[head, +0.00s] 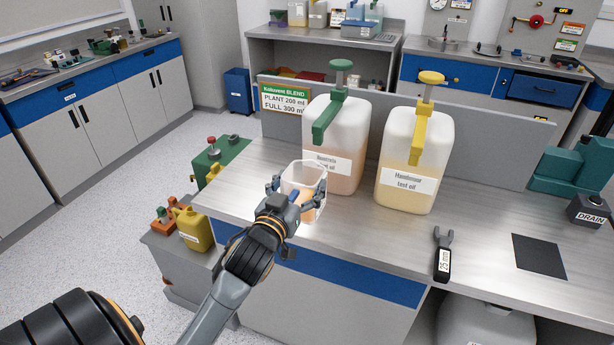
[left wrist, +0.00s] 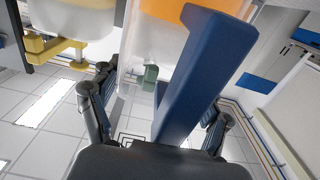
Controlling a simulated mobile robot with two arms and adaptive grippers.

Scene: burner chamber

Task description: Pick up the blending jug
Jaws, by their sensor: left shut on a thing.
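The blending jug (head: 308,182) is clear with orange liquid low inside, at the left end of the steel bench, in front of the dispenser with the green tap. I cannot tell whether the jug's base touches the bench. My right gripper is not in view.
On the bench (head: 340,233) stand the green-tap container (head: 343,130) and the yellow-tap container (head: 408,145), close behind and right of the jug. A 25 mm wrench (head: 442,255) and a dark mat (head: 539,257) lie farther right. A yellow can (head: 195,230) is lower left.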

